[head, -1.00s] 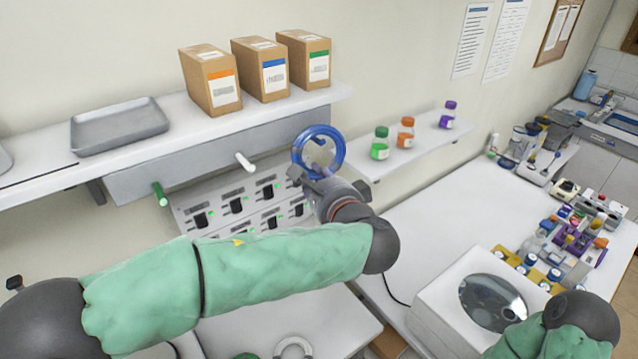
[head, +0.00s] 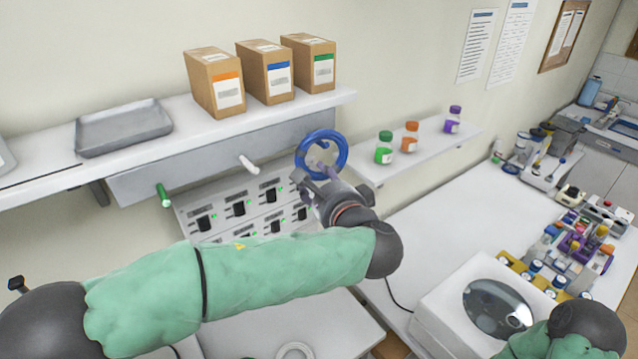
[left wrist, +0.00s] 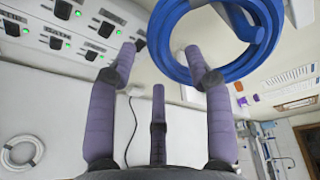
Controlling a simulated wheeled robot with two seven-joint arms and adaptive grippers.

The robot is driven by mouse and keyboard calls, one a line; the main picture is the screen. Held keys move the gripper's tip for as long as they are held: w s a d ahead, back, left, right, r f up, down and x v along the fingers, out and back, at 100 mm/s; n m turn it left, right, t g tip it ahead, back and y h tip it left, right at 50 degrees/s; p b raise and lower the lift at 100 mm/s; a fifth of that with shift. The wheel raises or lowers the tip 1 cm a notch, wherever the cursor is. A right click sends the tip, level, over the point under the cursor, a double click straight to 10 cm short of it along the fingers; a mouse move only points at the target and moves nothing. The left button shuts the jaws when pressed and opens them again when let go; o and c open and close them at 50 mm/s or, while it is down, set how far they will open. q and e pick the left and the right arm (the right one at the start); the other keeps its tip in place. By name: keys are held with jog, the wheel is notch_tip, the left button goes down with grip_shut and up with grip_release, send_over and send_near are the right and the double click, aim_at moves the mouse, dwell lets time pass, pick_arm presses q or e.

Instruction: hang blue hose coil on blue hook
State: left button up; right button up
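The blue hose coil (head: 342,151) is a ring at the right end of the grey rail below the shelf. In the left wrist view, the coil (left wrist: 178,62) fills the upper right, and a violet-blue peg, apparently the blue hook (left wrist: 236,18), shows through its opening. The coil seems to hang around this peg; their contact is not clear. My left gripper (head: 332,183) is just below and in front of the coil. Its purple fingers (left wrist: 160,62) are spread, with nothing between them, and seem apart from the coil. My right gripper is out of view.
A white hook (head: 248,164) and a green hook (head: 163,195) stick out of the rail to the left, both empty. Boxes (head: 265,72) and a grey tray (head: 122,127) stand on the shelf above. Bottles (head: 384,148) stand on a lower shelf at right.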

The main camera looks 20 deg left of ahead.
pick_arm(q)
jog(key=shift+s+d, duration=0.1)
jog(key=v, duration=1.1)
jog(key=shift+s+d, duration=0.2)
jog(key=shift+s, duration=0.15)
